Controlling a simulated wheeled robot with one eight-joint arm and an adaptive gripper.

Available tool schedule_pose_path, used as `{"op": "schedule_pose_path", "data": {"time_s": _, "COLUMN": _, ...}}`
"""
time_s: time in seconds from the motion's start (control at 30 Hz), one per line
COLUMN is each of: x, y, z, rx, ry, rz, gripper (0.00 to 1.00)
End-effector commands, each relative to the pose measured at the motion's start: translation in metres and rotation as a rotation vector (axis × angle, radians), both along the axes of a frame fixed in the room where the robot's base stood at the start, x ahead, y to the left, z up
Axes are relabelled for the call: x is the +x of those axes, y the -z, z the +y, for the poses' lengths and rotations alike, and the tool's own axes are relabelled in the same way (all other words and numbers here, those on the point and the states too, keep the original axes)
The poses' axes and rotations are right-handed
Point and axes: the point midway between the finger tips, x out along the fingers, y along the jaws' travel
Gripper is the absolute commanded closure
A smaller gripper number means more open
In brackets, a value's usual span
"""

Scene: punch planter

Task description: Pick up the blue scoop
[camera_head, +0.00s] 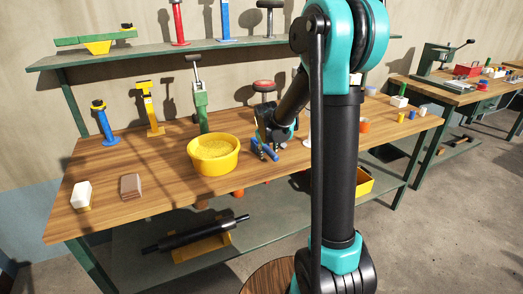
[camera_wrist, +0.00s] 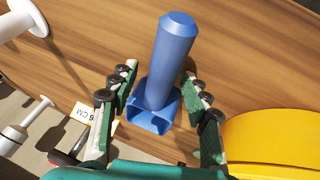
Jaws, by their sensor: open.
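The blue scoop (camera_wrist: 172,57) lies on the wooden bench top in the wrist view, its handle pointing up the picture and its hollow square end toward me. My gripper (camera_wrist: 158,75) is open, with one green-padded finger on each side of the scoop. Gaps show between the fingers and the scoop, so they look apart from it. In the head view, the scoop (camera_head: 264,151) shows small and blue just right of the yellow bowl, under my gripper (camera_head: 268,142). My arm hides part of the bench behind it there.
The yellow bowl (camera_head: 213,156) stands close to the scoop; its rim also fills the lower right of the wrist view (camera_wrist: 272,135). A white label (camera_wrist: 82,113) and white pieces are at the wrist view's left. A green press (camera_head: 201,105) stands behind the bowl.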

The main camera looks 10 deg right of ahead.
Motion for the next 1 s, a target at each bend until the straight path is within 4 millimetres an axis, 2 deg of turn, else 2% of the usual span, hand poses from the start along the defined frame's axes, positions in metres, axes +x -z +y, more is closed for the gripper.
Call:
{"op": "schedule_pose_path", "data": {"time_s": 0.2, "x": 0.0002, "y": 0.0003, "z": -0.0001, "rx": 0.0, "ry": 0.0, "rz": 0.0, "gripper": 0.53}}
{"op": "schedule_pose_path", "data": {"time_s": 0.6, "x": 0.0001, "y": 0.0002, "z": -0.0001, "rx": 0.0, "ry": 0.0, "rz": 0.0, "gripper": 1.0}}
{"op": "schedule_pose_path", "data": {"time_s": 1.0, "x": 0.0001, "y": -0.002, "z": -0.0002, "rx": 0.0, "ry": 0.0, "rz": 0.0, "gripper": 1.0}}
